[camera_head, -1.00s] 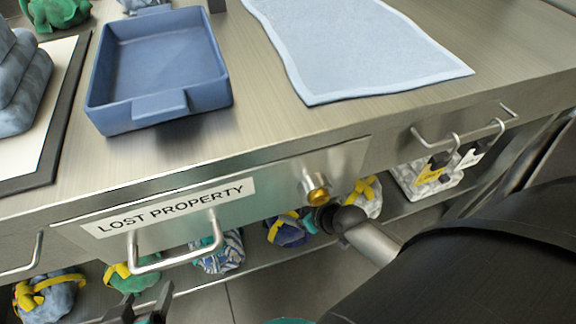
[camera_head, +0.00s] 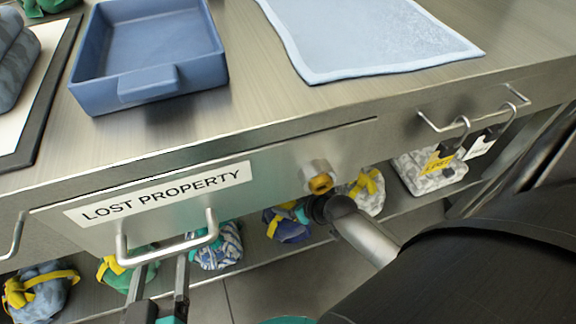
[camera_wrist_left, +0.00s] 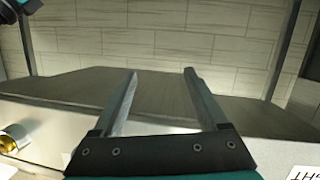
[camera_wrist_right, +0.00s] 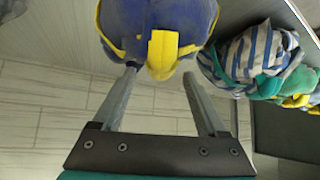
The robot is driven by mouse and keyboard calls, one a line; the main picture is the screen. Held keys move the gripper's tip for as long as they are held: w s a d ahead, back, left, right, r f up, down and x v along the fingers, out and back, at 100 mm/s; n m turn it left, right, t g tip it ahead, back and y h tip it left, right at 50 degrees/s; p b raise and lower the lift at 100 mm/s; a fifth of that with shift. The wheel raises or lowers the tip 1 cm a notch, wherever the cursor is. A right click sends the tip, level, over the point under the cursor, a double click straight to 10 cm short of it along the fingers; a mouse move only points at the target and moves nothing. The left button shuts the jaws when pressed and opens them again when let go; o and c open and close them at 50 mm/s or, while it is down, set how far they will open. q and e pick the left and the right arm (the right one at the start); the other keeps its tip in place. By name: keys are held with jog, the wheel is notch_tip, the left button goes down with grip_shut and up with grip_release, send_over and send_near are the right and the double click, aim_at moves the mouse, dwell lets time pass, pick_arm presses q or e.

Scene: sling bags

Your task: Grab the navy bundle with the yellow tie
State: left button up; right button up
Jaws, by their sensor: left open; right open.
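The navy bundle (camera_head: 287,224) with a yellow tie lies on the lower shelf, below the drawer front, partly covered by my right arm's end. In the right wrist view the navy bundle (camera_wrist_right: 155,22) fills the top, its yellow knot in front of the fingertips. My right gripper (camera_wrist_right: 160,72) is open and empty, its tips close to the bundle's edge; I cannot tell if they touch. My left gripper (camera_head: 160,264) is open, just below the drawer handle (camera_head: 165,247). The left wrist view shows nothing between its fingers (camera_wrist_left: 160,74).
A striped bundle (camera_head: 217,246), a green bundle (camera_head: 125,268), a grey-blue bundle (camera_head: 40,290) and a pale bundle (camera_head: 367,192) share the lower shelf. The drawer front (camera_head: 270,180) overhangs them. A blue tray (camera_head: 150,88) and light blue cloth (camera_head: 370,40) lie on the counter.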

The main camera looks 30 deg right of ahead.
pick_arm(q)
jog(key=shift+s+d+r+t+b, duration=0.35)
jog(key=shift+r+t, duration=0.15)
jog(key=shift+t, duration=0.2)
pick_arm(e)
jog(key=shift+w+f, duration=0.4)
grip_shut()
dwell(0.8)
